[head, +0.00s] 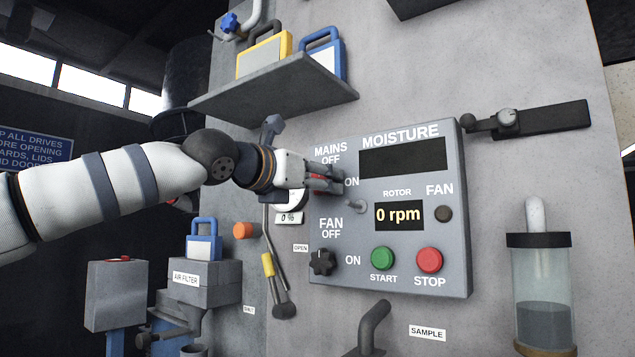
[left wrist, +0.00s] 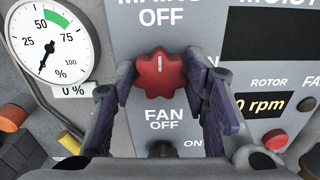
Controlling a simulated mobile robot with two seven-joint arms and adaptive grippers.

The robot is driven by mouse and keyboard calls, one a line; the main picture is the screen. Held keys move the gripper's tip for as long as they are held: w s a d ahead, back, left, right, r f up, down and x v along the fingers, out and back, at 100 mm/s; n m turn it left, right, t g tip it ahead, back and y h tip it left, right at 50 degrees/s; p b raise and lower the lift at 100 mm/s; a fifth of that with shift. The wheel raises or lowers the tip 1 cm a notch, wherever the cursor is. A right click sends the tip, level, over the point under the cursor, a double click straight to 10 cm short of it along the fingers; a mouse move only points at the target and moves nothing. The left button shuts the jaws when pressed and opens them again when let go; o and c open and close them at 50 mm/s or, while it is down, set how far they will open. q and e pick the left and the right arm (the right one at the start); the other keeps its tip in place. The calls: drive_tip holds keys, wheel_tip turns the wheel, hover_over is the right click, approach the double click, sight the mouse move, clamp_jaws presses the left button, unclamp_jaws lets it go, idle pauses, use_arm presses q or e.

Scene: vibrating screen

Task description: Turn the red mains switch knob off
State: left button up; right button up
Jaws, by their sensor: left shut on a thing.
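The red mains switch knob (left wrist: 161,76) is on the grey control panel (head: 460,265), below the MAINS OFF label. In the left wrist view its white mark points up toward OFF. In the head view only a bit of the knob (head: 317,184) shows, behind my fingers. My left gripper (head: 335,182) is at the panel's upper left, and its fingers (left wrist: 163,85) are on both sides of the knob, shut on it. The ON label is partly hidden by the gripper in the head view. My right gripper is not in view.
Below are the black fan knob (head: 322,262), green START button (head: 383,258) and red STOP button (head: 429,260). A round gauge (left wrist: 50,42) is at the panel's left. A shelf (head: 270,90) with padlocks juts out above.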

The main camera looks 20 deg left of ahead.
use_arm(q)
drive_tip(key=shift+n, duration=0.3)
drive_tip(key=o, duration=1.1)
drive_tip(key=v, duration=1.2)
